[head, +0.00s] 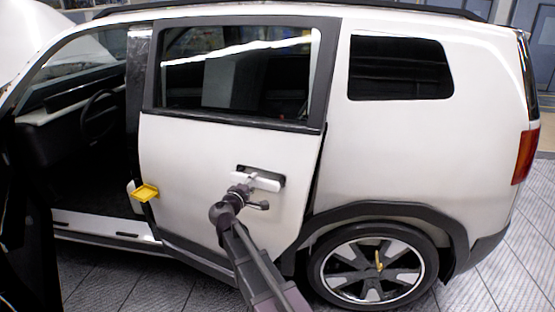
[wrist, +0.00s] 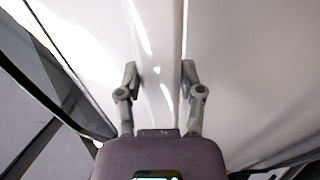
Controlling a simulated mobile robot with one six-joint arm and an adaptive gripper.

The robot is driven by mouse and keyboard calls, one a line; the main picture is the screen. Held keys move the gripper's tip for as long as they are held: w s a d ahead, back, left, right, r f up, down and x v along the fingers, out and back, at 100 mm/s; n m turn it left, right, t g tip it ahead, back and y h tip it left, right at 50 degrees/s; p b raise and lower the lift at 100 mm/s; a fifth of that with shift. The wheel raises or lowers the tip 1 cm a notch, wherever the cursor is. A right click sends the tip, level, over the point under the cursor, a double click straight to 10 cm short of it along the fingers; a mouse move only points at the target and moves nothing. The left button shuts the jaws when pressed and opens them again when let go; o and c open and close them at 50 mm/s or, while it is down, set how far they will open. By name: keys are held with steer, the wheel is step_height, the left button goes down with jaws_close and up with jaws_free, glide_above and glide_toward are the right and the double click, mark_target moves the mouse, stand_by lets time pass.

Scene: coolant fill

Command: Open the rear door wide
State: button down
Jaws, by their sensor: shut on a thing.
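The white rear door (head: 210,165) of the car fills the middle of the head view. A dark gap runs along its right edge, so it looks slightly ajar. Its white bar handle (head: 265,183) sits in a dark recess near that edge. My gripper (head: 243,188) is shut on the handle, reaching it from below. In the wrist view the two fingers of my gripper (wrist: 159,75) stand on either side of the pale handle bar (wrist: 156,40). The arm hides part of the lower door.
A yellow block (head: 145,192) sticks out at the door's left edge. The front doorway at left is open, showing a steering wheel (head: 100,105). The rear wheel (head: 372,265) is right of the door. Tiled floor (head: 510,245) is clear at right.

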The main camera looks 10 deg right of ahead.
mark_target(252, 183)
steer(key=shift+s+a+m+g+h, duration=0.3)
steer(key=shift+s+a, duration=0.75)
steer(key=shift+s, duration=0.2)
steer(key=shift+c, duration=1)
jaws_free()
steer(key=shift+s+a, duration=0.1)
steer(key=v, duration=0.9)
steer(key=shift+s+a, duration=0.25)
steer(key=shift+s, duration=0.05)
